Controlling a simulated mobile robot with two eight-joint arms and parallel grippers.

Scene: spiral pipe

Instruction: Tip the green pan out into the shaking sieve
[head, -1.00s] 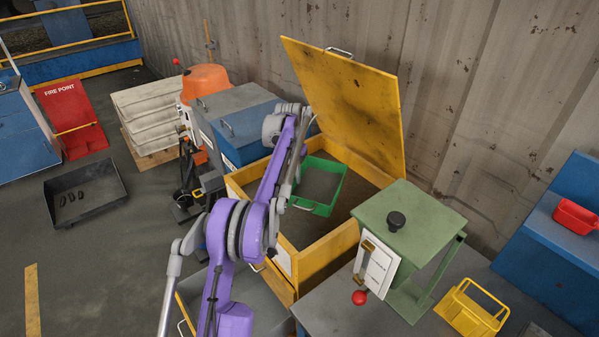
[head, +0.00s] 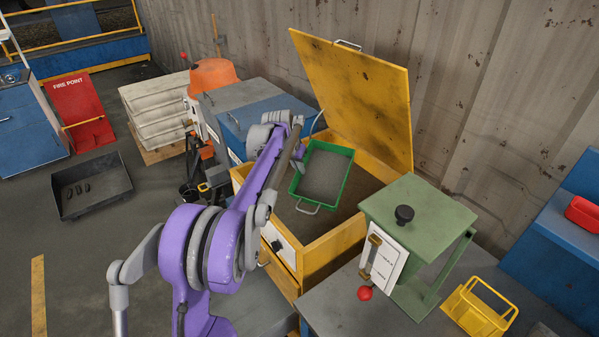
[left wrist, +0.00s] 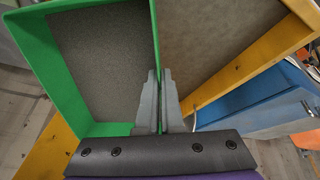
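The green pan (head: 347,190) holds a layer of grey grainy material and hangs over the open yellow box (head: 331,243), tilted in the head view. My left gripper (left wrist: 162,100) is shut on one wall of the pan, a finger on each side of it; the pan also shows in the left wrist view (left wrist: 65,62). In the head view my own arm hides most of that gripper (head: 298,150). I cannot tell which thing is the shaking sieve. My right gripper is not in view.
The yellow lid (head: 362,95) stands open behind the box. A blue cabinet (head: 240,112) is at its left, a green stand (head: 420,220) at its right. A yellow basket (head: 478,308) sits on the grey table. A black tray (head: 90,188) lies on the floor.

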